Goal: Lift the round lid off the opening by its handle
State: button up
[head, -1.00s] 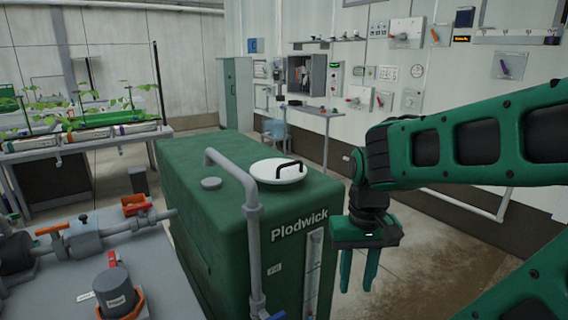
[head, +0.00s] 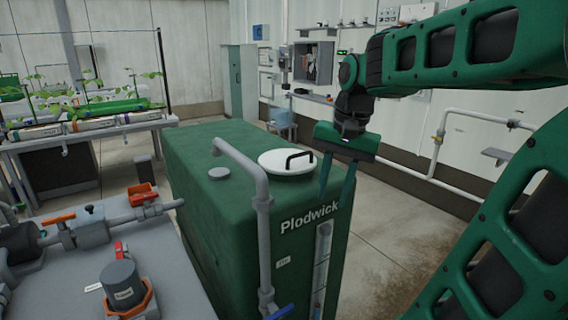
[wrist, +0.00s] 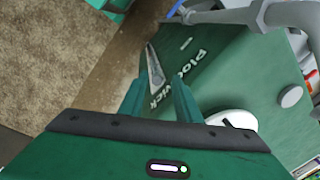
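The round white lid (head: 274,164) lies on top of the green tank (head: 190,153), and its black handle (head: 300,155) arches over its right side. In the wrist view the lid (wrist: 226,121) is at the lower right, partly hidden behind my gripper's body. My gripper (head: 335,202) points down with its two green fingers apart and nothing between them. In the head view it appears just right of the lid, by the tank's right edge. In the wrist view its fingertips (wrist: 157,83) appear over the tank's lettered front. It is not touching the handle.
A grey pipe (head: 241,160) rises at the tank's near side and bends over its top, left of the lid. A small grey cap (head: 219,174) sits on the tank. A bench with valves and a pump (head: 123,285) stands at left. Floor right of the tank is clear.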

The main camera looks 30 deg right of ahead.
aim_at(304, 152)
jog(key=w+d+r+m, duration=0.3)
jog(key=w+r+m, duration=0.3)
jog(key=w+r, duration=0.8)
jog(key=shift+t+h, duration=0.4)
jog(key=shift+w+a+f, duration=0.1)
jog(key=shift+w+f, duration=0.1)
jog(key=shift+f, duration=1.4)
jog(key=shift+w+a+f, duration=0.1)
jog(key=shift+w+f, duration=0.05)
jog(key=shift+f, duration=1.45)
jog(key=shift+w+f, duration=0.2)
jog(key=shift+f, duration=1.4)
grip_shut()
